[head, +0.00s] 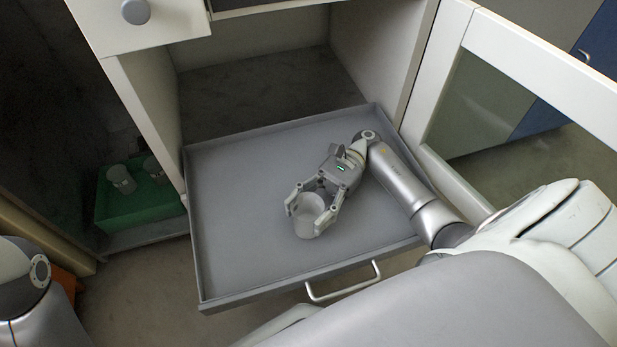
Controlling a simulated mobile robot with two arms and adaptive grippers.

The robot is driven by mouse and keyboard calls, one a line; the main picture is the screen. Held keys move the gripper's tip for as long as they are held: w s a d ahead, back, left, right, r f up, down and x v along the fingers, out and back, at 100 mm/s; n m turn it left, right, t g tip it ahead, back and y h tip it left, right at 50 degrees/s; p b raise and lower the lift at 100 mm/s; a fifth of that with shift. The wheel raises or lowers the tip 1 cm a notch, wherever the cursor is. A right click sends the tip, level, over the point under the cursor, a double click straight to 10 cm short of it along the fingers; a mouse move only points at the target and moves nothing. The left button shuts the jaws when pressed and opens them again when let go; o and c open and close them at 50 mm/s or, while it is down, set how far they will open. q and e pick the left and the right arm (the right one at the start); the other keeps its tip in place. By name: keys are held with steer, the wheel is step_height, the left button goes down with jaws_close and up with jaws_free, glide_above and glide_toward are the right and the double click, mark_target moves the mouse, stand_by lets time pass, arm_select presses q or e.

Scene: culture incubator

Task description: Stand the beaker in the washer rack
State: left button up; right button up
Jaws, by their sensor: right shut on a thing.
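The beaker (306,228), a pale grey-white cup, is in the pulled-out grey drawer (235,240), right of its middle. My right gripper (308,214) is shut on the beaker, with one finger on each side of it. The beaker looks upright with its open top showing; I cannot tell whether its base touches the drawer floor. A green box (150,205), perhaps the washer rack, stands low at the left with two pale cups in it. My left gripper is out of view.
The drawer's front has a bar handle (343,283). The cabinet's side wall (150,110) stands between the drawer and the green box's back area. An open glass-paned door (500,105) is at the right. Most of the drawer floor is bare.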

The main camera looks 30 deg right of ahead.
steer(key=shift+f, duration=0.2)
steer(key=o, duration=1)
steer(key=shift+r, duration=0.1)
steer(key=shift+r, duration=0.1)
steer(key=shift+d+r, duration=0.1)
steer(key=v, duration=0.7)
steer(key=shift+w+d+b, duration=0.1)
steer(key=shift+d+b, duration=0.05)
steer(key=shift+b, duration=0.15)
